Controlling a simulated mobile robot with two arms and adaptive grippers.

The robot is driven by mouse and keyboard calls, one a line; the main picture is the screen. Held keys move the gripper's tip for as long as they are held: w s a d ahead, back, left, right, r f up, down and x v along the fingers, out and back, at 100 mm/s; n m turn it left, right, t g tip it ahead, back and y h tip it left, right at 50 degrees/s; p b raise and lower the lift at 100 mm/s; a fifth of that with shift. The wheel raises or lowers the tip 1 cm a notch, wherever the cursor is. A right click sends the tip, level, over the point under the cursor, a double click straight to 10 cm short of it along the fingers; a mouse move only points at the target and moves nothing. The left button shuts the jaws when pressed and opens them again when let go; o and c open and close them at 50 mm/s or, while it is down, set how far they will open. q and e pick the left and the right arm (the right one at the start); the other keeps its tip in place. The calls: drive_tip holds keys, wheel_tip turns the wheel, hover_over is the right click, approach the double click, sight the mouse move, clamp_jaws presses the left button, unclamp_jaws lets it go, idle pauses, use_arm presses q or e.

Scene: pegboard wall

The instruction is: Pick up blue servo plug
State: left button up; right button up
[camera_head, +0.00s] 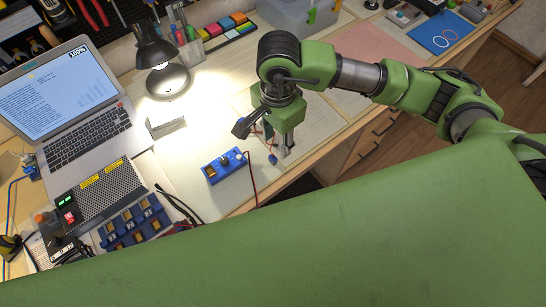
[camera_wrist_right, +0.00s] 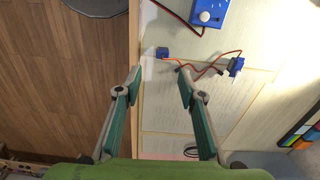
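A small blue block (camera_wrist_right: 162,53), which looks like the blue servo plug, lies by the table edge in the right wrist view. A red-orange wire joins it to a second blue piece (camera_wrist_right: 236,66), which looks like the servo. The plug also shows in the head view (camera_head: 272,159), beside my right gripper (camera_head: 281,148). In the wrist view my right gripper (camera_wrist_right: 160,76) is open and empty. Its fingertips are short of the plug, which appears just beyond the gap between them. My left gripper is not in view.
A blue box with a white knob (camera_head: 225,166) stands nearby with a red wire. The table's front edge (camera_wrist_right: 135,40) runs beside the plug, with wooden floor past it. A lamp (camera_head: 166,80), a laptop (camera_head: 75,95) and blue modules (camera_head: 135,222) stand to the left.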

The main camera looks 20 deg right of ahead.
sight(273, 157)
drive_tip(key=shift+f, duration=0.85)
drive_tip(key=f+p, duration=0.1)
drive_tip(key=f, duration=0.1)
drive_tip(key=a+f+p, duration=0.1)
drive_tip(key=f, duration=0.1)
drive_tip(key=shift+f, duration=0.7)
drive_tip(key=c, duration=0.9)
